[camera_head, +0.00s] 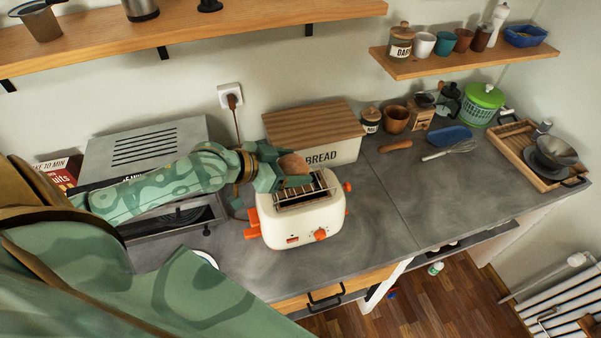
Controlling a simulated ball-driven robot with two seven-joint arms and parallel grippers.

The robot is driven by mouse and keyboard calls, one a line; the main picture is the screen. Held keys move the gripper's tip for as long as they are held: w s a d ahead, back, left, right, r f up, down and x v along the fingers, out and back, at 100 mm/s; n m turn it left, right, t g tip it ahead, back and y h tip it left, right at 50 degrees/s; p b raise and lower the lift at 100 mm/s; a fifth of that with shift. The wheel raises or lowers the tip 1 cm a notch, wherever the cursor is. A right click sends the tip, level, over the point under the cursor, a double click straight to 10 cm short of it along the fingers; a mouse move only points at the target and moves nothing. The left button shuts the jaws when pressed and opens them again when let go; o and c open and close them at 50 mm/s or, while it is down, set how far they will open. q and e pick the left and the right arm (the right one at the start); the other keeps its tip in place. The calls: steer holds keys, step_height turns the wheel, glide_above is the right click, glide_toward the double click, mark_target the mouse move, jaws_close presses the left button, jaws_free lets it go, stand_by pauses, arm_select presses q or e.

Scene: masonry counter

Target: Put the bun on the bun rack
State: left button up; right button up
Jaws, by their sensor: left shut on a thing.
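A brown bun (293,163) is in my left gripper (287,174), which is shut on it. The gripper partly hides the bun. Both are at the back left of the cream toaster (290,226) with orange knobs and feet, in the middle of the counter. The bun rack (306,197), a dark wire frame, sits on top of the toaster. The gripper and bun are just above and behind its back left part, and I cannot tell whether they touch it. My right gripper is not in view.
A bread box (336,153) with a wooden lid stands close behind the toaster. A grey toaster oven (145,150) is at the left, under my left arm. The counter right of the toaster (385,215) is clear.

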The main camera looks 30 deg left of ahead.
arm_select(q)
steer(key=w+f, duration=0.1)
steer(key=f, duration=0.1)
steer(key=w+f+b, duration=0.1)
steer(key=w+f, duration=0.1)
steer(key=w+a+f, duration=0.1)
steer(key=w+f, duration=0.1)
steer(key=shift+w+f, duration=0.1)
steer(key=shift+w, duration=0.1)
step_height(320, 180, down, 3)
steer(key=shift+w+a+f+b, duration=0.1)
steer(key=shift+b, duration=0.25)
steer(key=o, duration=1)
steer(key=shift+c, duration=0.2)
steer(key=v, duration=1.2)
